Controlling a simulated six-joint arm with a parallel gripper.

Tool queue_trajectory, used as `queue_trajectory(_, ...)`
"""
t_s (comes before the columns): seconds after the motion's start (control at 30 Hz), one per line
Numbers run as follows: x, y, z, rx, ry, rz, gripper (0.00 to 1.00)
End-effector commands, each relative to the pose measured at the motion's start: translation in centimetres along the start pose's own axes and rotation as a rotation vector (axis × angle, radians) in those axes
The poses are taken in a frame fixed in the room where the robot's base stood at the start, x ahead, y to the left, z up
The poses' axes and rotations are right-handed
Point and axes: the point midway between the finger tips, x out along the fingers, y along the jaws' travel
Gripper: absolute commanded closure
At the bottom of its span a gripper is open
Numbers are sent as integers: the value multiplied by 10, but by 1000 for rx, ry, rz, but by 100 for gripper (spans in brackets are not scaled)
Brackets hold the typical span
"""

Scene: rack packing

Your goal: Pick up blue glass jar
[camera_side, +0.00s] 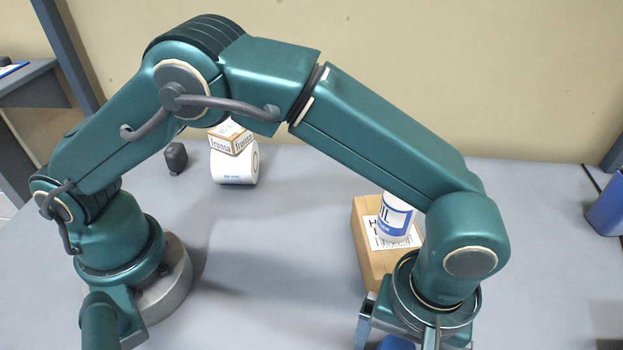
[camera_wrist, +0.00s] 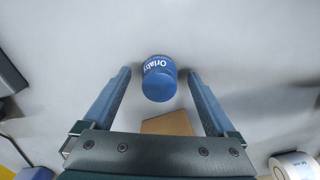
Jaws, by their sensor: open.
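The blue jar (camera_wrist: 159,80) has a dark blue top and white lettering on its side. In the wrist view it shows between the two fingertips of my gripper (camera_wrist: 158,73), with a gap on each side. The gripper is open and empty. In the side view my gripper (camera_side: 415,338) points down at the bottom edge, and a bit of blue (camera_side: 396,343), probably the jar, shows beneath it. The rest is hidden or out of frame. I cannot tell how far the fingertips are above the jar.
A brown box (camera_side: 369,253) with a label stands close behind the gripper, with a white and blue container (camera_side: 397,217) at it. A white roll (camera_side: 232,166) and a small frunsa box (camera_side: 230,139) are farther back. A blue bin (camera_side: 607,208) is at the right edge. The grey table's middle is clear.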

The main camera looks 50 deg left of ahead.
Motion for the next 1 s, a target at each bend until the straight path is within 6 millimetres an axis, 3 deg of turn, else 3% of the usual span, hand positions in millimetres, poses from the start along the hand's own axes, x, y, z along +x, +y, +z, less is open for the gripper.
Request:
queue_trajectory(0.2,0,0,0,0,0,1,8)
queue_trajectory(0.27,0,0,0,0,0,1,28)
queue_trajectory(0.4,0,0,0,0,0,1,81)
queue_trajectory(0.47,0,0,0,0,0,1,100)
queue_trajectory(0.77,-5,1,0,0,1,4,100)
queue_trajectory(1.0,-46,2,-1,0,2,10,100)
